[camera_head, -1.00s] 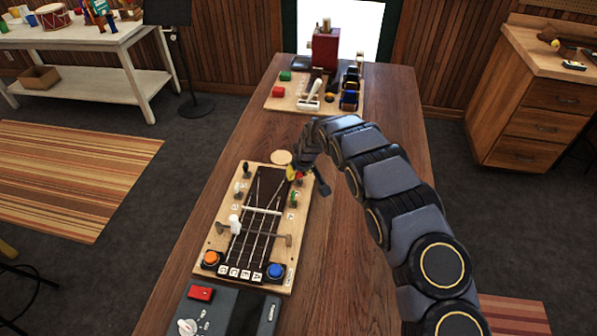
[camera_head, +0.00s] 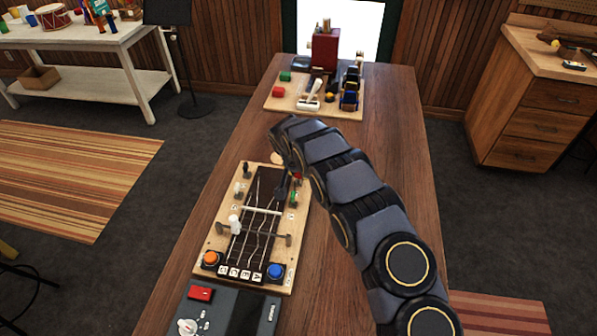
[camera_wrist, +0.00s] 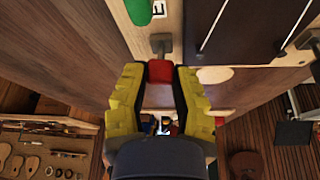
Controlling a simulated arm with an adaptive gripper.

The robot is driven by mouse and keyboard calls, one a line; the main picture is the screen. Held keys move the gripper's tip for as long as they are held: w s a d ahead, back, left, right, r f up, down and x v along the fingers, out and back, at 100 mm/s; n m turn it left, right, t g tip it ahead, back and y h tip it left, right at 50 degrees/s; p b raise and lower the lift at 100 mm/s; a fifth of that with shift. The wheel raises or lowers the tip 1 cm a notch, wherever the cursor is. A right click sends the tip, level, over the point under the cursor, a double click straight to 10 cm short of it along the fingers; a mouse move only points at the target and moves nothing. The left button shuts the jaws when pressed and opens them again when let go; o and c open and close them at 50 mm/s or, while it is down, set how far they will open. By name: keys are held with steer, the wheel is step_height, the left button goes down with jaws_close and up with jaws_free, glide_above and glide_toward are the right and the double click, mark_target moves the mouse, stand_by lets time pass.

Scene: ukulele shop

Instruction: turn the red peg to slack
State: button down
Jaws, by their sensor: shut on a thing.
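The red peg (camera_wrist: 160,71) sticks out on a grey stem from the edge of the wooden ukulele board (camera_head: 216,240). My gripper (camera_wrist: 160,82) has its yellow-padded fingers on either side of the peg's head and is shut on it. In the head view, a bit of the red peg (camera_head: 297,175) shows at the board's upper right, mostly hidden by my gripper (camera_head: 290,180). The dark fretboard (camera_head: 247,225) carries several strings, which look wavy. A green peg (camera_head: 293,197) sits just nearer than the red one on the same edge.
A black peg (camera_head: 247,170) and a white peg (camera_head: 239,188) stand on the board's left edge. An orange button (camera_head: 210,258) and a blue button (camera_head: 275,271) are at its near end. A grey device (camera_head: 220,312) lies in front.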

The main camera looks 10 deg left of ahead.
steer(key=shift+f+m, duration=0.1)
steer(key=shift+m, duration=0.4)
steer(key=shift+h, duration=0.3)
steer(key=c, duration=0.8)
jaws_free()
steer(key=shift+o, duration=0.2)
steer(key=v, duration=1.2)
steer(key=shift+d, duration=0.1)
